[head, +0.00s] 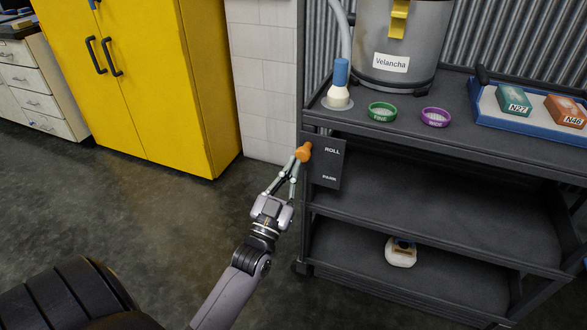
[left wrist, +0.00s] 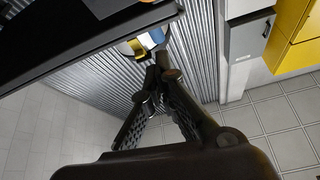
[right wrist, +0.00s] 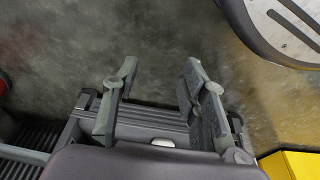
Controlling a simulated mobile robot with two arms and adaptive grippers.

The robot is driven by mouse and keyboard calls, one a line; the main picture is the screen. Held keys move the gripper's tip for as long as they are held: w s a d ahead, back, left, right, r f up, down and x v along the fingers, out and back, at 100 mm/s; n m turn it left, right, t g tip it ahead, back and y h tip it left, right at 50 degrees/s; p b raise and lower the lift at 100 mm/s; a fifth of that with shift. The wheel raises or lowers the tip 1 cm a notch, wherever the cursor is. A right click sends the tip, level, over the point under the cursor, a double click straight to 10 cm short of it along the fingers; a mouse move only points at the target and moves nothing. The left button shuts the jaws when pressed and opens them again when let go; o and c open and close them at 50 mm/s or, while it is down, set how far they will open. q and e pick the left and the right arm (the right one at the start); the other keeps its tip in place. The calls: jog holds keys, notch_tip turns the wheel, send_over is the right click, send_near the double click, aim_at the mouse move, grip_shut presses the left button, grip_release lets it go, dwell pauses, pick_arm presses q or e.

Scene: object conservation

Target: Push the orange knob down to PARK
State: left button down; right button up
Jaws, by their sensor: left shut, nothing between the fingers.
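The orange knob (head: 304,151) sticks out at the upper left of a dark panel (head: 328,166) on the cart's left end, level with the word ROLL. The word PARK is lower on the same panel. My left gripper (head: 298,161) is shut and empty, its fingertips right at the knob's lower left; I cannot tell whether they touch it. In the left wrist view the shut fingertips (left wrist: 160,68) meet near the top centre. My right gripper (right wrist: 160,75) is open and empty above the floor in the right wrist view.
The dark cart (head: 430,205) carries a grey canister (head: 400,50), a blue-topped bottle (head: 340,85), green (head: 382,112) and purple (head: 436,117) rings and a blue tray (head: 500,115). A yellow cabinet (head: 150,90) stands at left. The floor between is clear.

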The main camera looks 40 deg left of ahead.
pick_arm(q)
notch_tip(320, 180, up, 3)
send_over(302, 153)
jog(key=s+d, duration=0.2)
jog(key=f, duration=0.1)
jog(key=f+b, duration=0.1)
jog(key=shift+a+f, duration=0.2)
jog(key=shift+f, duration=0.15)
jog(key=shift+a+f, duration=0.1)
jog(key=shift+f, duration=0.35)
pick_arm(e)
jog(key=shift+w+r, duration=0.2)
jog(key=shift+r, duration=1)
jog(key=shift+w+r, duration=0.15)
jog(key=shift+r, duration=1.05)
